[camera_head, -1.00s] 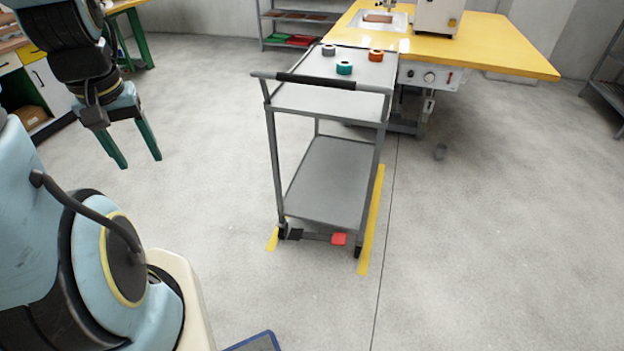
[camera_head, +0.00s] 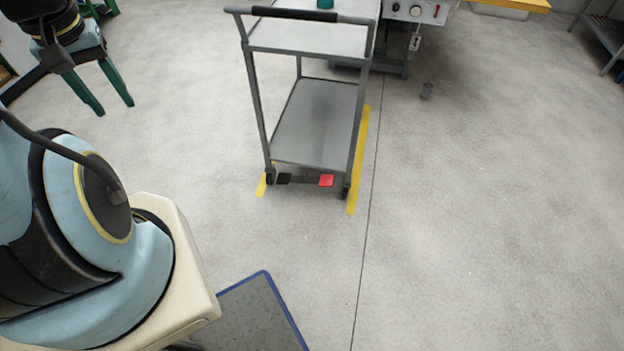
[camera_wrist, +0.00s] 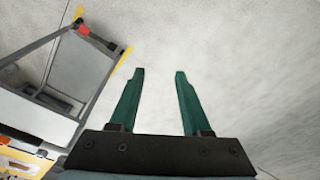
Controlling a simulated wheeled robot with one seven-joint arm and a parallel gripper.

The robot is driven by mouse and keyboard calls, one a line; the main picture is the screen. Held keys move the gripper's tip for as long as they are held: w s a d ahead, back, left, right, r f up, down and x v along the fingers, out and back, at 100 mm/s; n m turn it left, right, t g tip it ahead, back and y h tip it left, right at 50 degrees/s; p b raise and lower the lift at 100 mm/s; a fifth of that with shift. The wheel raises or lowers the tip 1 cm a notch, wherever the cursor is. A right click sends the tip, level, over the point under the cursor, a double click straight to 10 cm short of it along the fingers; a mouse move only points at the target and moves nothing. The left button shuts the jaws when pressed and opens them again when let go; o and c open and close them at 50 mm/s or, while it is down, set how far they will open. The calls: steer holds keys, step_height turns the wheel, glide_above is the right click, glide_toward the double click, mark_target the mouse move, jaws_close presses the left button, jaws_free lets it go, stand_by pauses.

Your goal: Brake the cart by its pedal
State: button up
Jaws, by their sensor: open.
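The grey two-shelf cart (camera_head: 312,125) stands ahead of me, its black-gripped handle (camera_head: 295,14) towards me. Low on its near end, a bar between the two near wheels carries a red pedal (camera_head: 326,180) on the right and a black pedal (camera_head: 284,178) on the left. In the wrist view the cart (camera_wrist: 75,75) is at the left, with the red pedal (camera_wrist: 84,29) near the top. My gripper (camera_head: 117,109) is open and empty, in the air left of the cart. Its green fingers (camera_wrist: 159,72) touch nothing.
Yellow floor tapes (camera_head: 359,160) flank the cart. A blue-edged mat (camera_head: 258,315) lies on the floor beside my base. A machine table with a control box (camera_head: 418,11) stands behind the cart. The floor in front of the cart is clear.

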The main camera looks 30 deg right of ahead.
steer(key=shift+m+h, duration=0.3)
steer(key=shift+m, duration=0.6)
steer(key=w+d+f+b, duration=0.3)
steer(key=f+b, duration=0.1)
steer(key=w+d+f+b, duration=0.3)
steer(key=f+b, duration=0.1)
steer(key=f, duration=0.1)
steer(key=w+d+f+b, duration=0.3)
steer(key=f+b, duration=0.1)
steer(key=f, duration=0.1)
steer(key=shift+b, duration=0.4)
jaws_close()
steer(key=w+d+f+m+b, duration=0.1)
steer(key=w+d+f+b, duration=0.2)
steer(key=d+f+b, duration=0.45)
steer(key=w+d+f+m+b, duration=0.1)
steer(key=w+d+f+b, duration=0.2)
steer(key=d+f+b, duration=0.45)
steer(key=s+d+f+m+h+b, duration=0.1)
steer(key=d+f+m+b, duration=0.1)
steer(key=d+f+b, duration=0.8)
steer(key=s+d+f+m+h+b, duration=0.1)
steer(key=d+f+b, duration=1)
steer(key=d+f, duration=0.5)
steer(key=shift+s+d+f+m, duration=0.15)
steer(key=shift+f+m, duration=0.25)
steer(key=shift+f, duration=2.95)
